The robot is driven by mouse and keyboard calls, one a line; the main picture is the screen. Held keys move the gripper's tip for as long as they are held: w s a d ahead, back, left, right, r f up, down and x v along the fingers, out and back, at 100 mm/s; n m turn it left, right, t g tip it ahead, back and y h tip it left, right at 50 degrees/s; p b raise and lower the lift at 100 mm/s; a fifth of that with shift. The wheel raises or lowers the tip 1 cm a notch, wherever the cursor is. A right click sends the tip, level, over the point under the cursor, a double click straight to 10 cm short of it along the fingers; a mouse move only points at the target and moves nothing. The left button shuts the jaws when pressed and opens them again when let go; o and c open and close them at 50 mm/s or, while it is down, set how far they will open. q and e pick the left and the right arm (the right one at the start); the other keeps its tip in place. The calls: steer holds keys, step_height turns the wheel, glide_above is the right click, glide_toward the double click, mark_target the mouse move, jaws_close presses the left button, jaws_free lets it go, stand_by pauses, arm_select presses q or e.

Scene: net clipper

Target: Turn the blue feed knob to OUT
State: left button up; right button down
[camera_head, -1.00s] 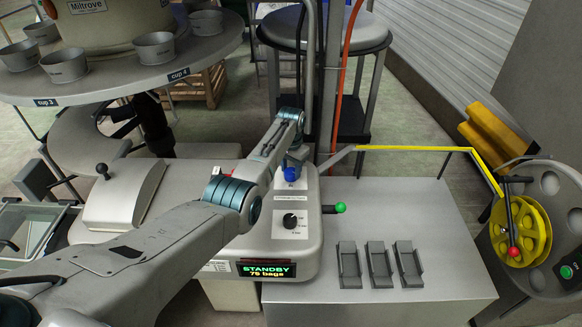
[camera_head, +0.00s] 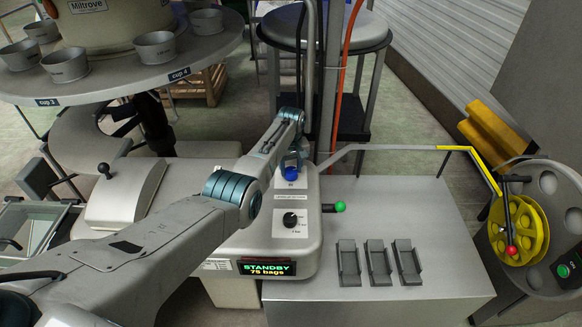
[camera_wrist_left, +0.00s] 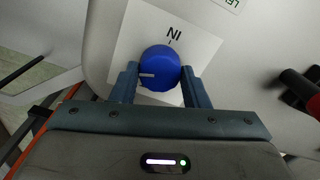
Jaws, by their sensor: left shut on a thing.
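The blue feed knob (camera_head: 291,174) sits on a white label plate at the back of the grey clipper housing. In the left wrist view, the knob (camera_wrist_left: 160,68) faces me, with its white pointer mark towards the left of the picture. The word IN with a tick is printed just above it; OUT is not visible. My left gripper (camera_head: 293,160) is at the knob, and in the left wrist view its fingers (camera_wrist_left: 160,82) are shut on the knob's two sides. My right gripper is not in view.
A black selector knob (camera_head: 290,220) and a lit STANDBY display (camera_head: 267,268) are on the same housing. A green-tipped lever (camera_head: 340,207) sticks out at its right. A bar with a yellow strip (camera_head: 455,148) runs to a yellow reel (camera_head: 523,230). Grey holders (camera_head: 378,264) stand on the bench.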

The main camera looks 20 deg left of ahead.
mark_target(291, 170)
arm_select(q)
steer(key=n, duration=0.3)
steer(key=shift+n, duration=0.4)
steer(key=n, duration=0.3)
steer(key=shift+n, duration=0.3)
steer(key=n, duration=0.3)
steer(key=shift+n, duration=1.9)
steer(key=o, duration=1)
steer(key=shift+r, duration=0.15)
steer(key=shift+r, duration=0.3)
step_height(291, 170, up, 10)
steer(key=shift+b, duration=1)
